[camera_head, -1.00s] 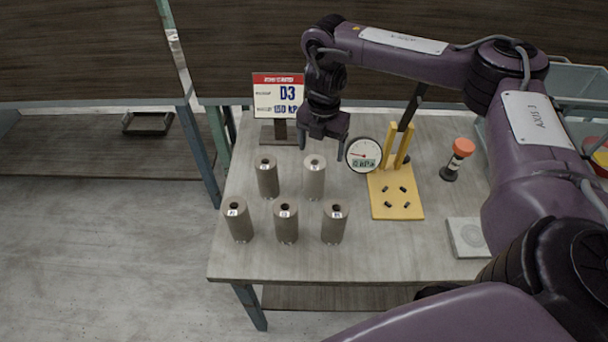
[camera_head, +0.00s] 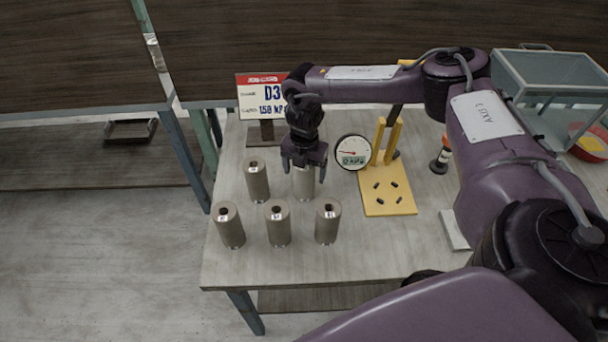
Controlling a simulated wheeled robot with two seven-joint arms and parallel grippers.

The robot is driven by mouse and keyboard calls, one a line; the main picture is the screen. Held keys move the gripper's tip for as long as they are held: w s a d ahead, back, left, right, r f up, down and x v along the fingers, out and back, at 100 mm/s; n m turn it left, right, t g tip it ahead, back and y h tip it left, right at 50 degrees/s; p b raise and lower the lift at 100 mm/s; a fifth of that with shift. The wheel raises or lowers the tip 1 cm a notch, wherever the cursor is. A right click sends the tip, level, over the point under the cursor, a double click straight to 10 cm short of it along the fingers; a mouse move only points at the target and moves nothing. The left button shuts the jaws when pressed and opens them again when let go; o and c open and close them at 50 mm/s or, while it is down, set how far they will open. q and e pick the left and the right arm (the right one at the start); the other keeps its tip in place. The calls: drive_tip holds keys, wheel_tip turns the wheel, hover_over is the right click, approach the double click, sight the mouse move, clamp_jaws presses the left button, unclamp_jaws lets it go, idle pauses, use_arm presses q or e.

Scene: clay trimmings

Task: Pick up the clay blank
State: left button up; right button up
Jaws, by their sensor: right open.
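Several grey-brown clay blanks, upright cylinders with a dark hole in the top, stand on the table (camera_head: 380,250). Three are in the front row: a left one (camera_head: 230,228), a middle one (camera_head: 278,226) and a right one (camera_head: 327,224). Behind them stand a back left blank (camera_head: 257,182) and a lighter back right blank (camera_head: 304,184). My right gripper (camera_head: 304,172) points down over the back right blank, its open fingers at either side of the blank's upper part. The gripper hides that blank's top. Contact cannot be told. My left gripper is not in view.
A round gauge (camera_head: 353,152) and a yellow stand (camera_head: 388,197) with small dark pieces are close on the right. The table's front is clear.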

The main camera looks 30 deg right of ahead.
drive_tip(key=shift+f, duration=0.2)
drive_tip(key=shift+s+r, duration=0.1)
drive_tip(key=shift+c, duration=1.2)
drive_tip(key=c, duration=1.2)
drive_tip(key=shift+c, duration=0.2)
drive_tip(key=shift+r, duration=0.15)
